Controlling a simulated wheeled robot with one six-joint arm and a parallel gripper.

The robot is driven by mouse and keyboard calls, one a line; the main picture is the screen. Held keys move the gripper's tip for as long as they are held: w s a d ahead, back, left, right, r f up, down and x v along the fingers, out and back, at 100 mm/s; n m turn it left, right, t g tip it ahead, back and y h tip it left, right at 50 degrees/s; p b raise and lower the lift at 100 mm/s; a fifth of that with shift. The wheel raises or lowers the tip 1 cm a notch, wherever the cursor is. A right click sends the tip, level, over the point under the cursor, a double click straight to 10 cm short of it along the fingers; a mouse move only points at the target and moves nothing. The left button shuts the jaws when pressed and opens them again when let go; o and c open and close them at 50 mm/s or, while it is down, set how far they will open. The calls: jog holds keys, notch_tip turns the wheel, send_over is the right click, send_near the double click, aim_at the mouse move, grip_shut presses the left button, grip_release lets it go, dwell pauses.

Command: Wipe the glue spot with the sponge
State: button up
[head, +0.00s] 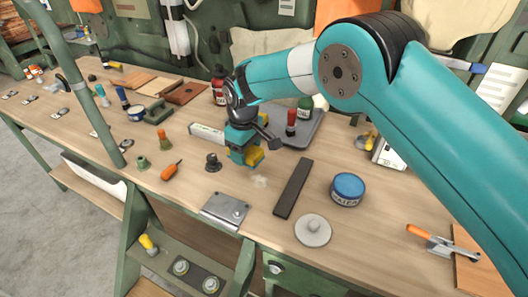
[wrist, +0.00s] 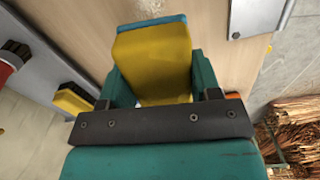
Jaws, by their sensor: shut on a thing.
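My gripper (head: 244,150) is over the middle of the workbench, pointing down. It is shut on the yellow sponge (head: 256,157), which has a blue edge. The sponge fills the space between the teal fingers in the wrist view (wrist: 152,62). The glue spot (head: 260,181) is a small pale patch on the bench top, in front of and slightly right of the sponge. It also shows at the top edge of the wrist view (wrist: 150,6), beyond the sponge. The sponge is apart from the spot; whether it touches the bench I cannot tell.
A metal plate (head: 224,209) lies at the bench's front edge, with a dark bar (head: 293,188) to its right. A blue-lidded tin (head: 347,189) and a grey disc (head: 313,230) stand farther right.

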aim_at(248, 175)
jog(key=shift+f+b, duration=1.75)
jog(key=shift+f, duration=1.05)
jog(key=shift+f+b, duration=0.35)
jog(key=shift+f, duration=0.35)
